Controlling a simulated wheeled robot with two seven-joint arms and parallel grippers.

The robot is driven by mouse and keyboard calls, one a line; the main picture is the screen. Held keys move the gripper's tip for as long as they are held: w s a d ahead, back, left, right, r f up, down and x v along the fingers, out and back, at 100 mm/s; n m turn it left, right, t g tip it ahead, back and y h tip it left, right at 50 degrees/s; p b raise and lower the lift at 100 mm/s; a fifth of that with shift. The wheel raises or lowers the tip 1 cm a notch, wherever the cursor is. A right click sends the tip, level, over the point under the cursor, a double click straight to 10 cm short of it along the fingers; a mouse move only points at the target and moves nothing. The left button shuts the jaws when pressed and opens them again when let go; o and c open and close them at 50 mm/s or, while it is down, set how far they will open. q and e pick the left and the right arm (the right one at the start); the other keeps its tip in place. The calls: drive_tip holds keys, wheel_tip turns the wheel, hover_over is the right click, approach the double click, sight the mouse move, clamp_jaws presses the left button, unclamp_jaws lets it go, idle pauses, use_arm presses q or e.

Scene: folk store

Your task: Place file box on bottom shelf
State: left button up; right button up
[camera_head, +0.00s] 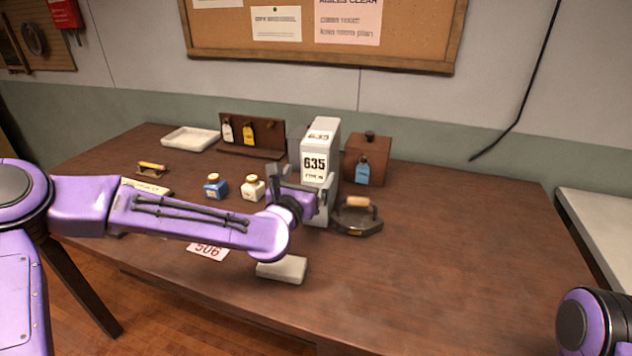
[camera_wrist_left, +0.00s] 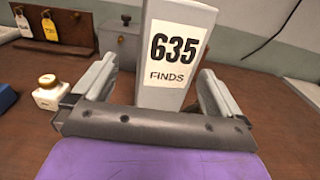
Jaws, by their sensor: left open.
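The grey file box (camera_head: 326,144) stands upright on the wooden table, with a white label reading 635. In the left wrist view the file box (camera_wrist_left: 176,82) shows straight ahead, with "FINDS" under the number. My left gripper (camera_head: 308,196) is at the near, lower side of the box. In the left wrist view the left gripper (camera_wrist_left: 158,88) is open, with one finger on each side of the box. I cannot tell if the fingers touch it. The lower front of the box is hidden by the gripper. No shelf is in view. My right gripper is not in view.
A flat iron (camera_head: 359,218) stands close to the right of the box. A wooden box with a blue tag (camera_head: 376,158) is behind it. Ink bottles (camera_head: 252,188) stand to the left. A pale block (camera_head: 282,269) lies in front. The table's right side (camera_head: 460,245) is clear.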

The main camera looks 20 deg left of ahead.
sight(309, 173)
use_arm(q)
drive_tip(key=w+p, duration=0.1)
drive_tip(key=w, duration=0.3)
drive_tip(key=shift+w, duration=0.25)
drive_tip(key=c, duration=1.7)
drive_tip(key=shift+r, duration=0.2)
clamp_jaws()
